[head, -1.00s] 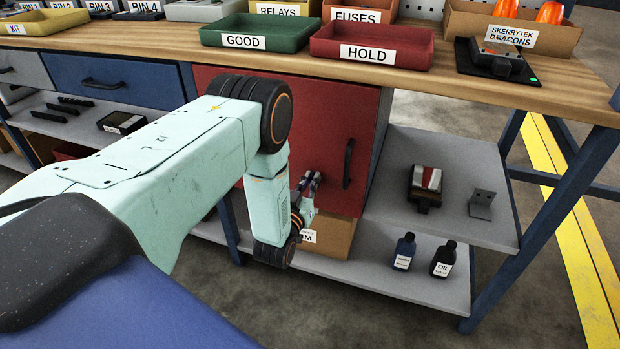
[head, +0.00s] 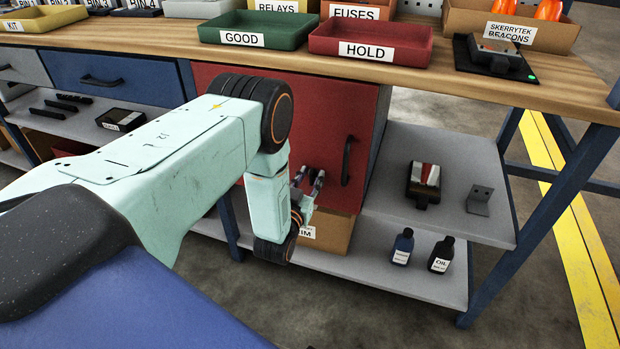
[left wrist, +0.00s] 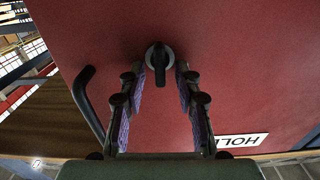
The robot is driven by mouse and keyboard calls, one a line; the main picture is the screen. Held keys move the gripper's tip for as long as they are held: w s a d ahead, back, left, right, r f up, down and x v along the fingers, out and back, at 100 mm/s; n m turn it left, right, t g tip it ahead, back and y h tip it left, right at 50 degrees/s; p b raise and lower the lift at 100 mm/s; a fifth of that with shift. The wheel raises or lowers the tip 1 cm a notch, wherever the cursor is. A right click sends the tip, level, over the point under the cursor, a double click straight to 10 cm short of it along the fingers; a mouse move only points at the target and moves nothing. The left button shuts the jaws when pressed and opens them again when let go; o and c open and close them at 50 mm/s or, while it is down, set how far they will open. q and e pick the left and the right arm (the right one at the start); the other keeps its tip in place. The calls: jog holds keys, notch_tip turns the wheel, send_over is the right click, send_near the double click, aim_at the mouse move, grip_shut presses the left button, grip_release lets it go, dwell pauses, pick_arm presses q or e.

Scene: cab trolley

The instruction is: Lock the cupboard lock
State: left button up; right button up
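The cupboard has a red door (head: 318,110) under the bench. Its lock (left wrist: 158,60) is a dark round piece with a turn-knob, seen in the left wrist view; the knob's bar runs up and down in that picture. My left gripper (head: 309,178) is in front of the door. In the left wrist view my left gripper (left wrist: 160,70) is open, with one finger on each side of the knob and a gap to each. I cannot tell how far the tips are from the door. In the head view the lock is hidden behind my arm and gripper. My right gripper is out of view.
A black door handle (head: 347,160) stands out right of my left gripper; it also shows in the left wrist view (left wrist: 86,98). A cardboard box (head: 335,233) sits below the door. Shelves with bottles (head: 441,254) stand right. A red HOLD tray (head: 372,38) is on the bench above.

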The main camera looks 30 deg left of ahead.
pick_arm(q)
jog(key=v, duration=1.2)
dwell(0.3)
jog(key=s+d+f+g+h+p, duration=0.1)
jog(key=s+d+f+g+h, duration=0.3)
jog(key=s+f+g, duration=0.9)
jog(key=s+d+r+m+g+p, duration=0.1)
jog(key=s+d+r+g+p, duration=0.1)
jog(key=s, duration=0.6)
jog(key=s+d+r+m+g+p, duration=0.1)
jog(key=s+d+r+g+p, duration=0.1)
jog(key=s+r, duration=0.5)
jog(key=shift+s+d+g+p, duration=0.4)
jog(key=shift+d+p, duration=0.05)
jog(key=shift+d, duration=0.8)
